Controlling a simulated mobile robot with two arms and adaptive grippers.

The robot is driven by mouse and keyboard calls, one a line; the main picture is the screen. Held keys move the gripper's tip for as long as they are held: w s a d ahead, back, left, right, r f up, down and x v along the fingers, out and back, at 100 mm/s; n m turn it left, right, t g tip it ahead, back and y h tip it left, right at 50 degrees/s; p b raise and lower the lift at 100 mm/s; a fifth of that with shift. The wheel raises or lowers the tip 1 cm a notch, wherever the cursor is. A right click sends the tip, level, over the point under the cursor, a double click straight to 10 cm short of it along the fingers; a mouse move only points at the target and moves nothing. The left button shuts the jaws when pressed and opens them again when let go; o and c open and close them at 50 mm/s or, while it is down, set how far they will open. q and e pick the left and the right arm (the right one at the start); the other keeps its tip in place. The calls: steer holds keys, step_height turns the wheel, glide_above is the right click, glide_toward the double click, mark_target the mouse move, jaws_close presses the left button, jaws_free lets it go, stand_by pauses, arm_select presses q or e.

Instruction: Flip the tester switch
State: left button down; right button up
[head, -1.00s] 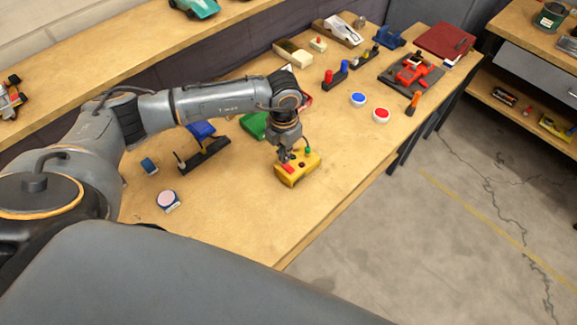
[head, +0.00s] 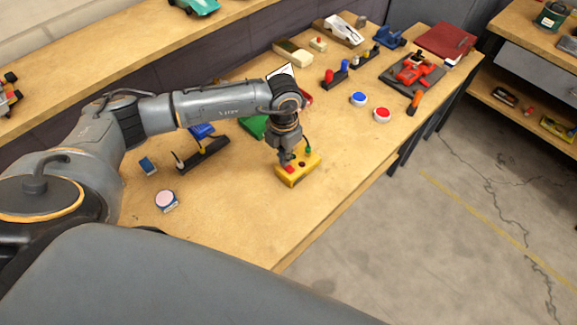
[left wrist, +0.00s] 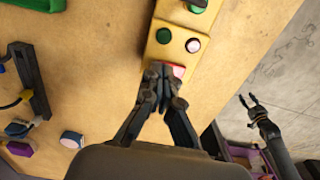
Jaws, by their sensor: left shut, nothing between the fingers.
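The tester is a yellow box (head: 296,174) on the workbench. It has a red switch (head: 289,169) at its near left end and a green knob (head: 308,150) at its far end. My left gripper (head: 286,160) is shut and empty, pointing down at the red switch. In the left wrist view its closed fingertips (left wrist: 163,75) overlap the near edge of the red switch (left wrist: 178,70). I cannot tell whether they touch it. The fingers partly hide the switch. My right gripper (left wrist: 249,101) shows in the left wrist view with fingers spread, off beyond the bench edge.
A black rack (head: 204,155) and a round pink-topped block (head: 166,200) lie left of the tester. A green object (head: 253,126) lies behind the arm. Blue (head: 358,99) and red (head: 382,115) round buttons stand farther right. The bench in front of the tester is clear.

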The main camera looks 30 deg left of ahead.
arm_select(q)
steer(key=shift+f, duration=0.25)
steer(key=shift+r, duration=0.1)
steer(key=shift+r+p, duration=1.95)
steer(key=shift+r, duration=1.5)
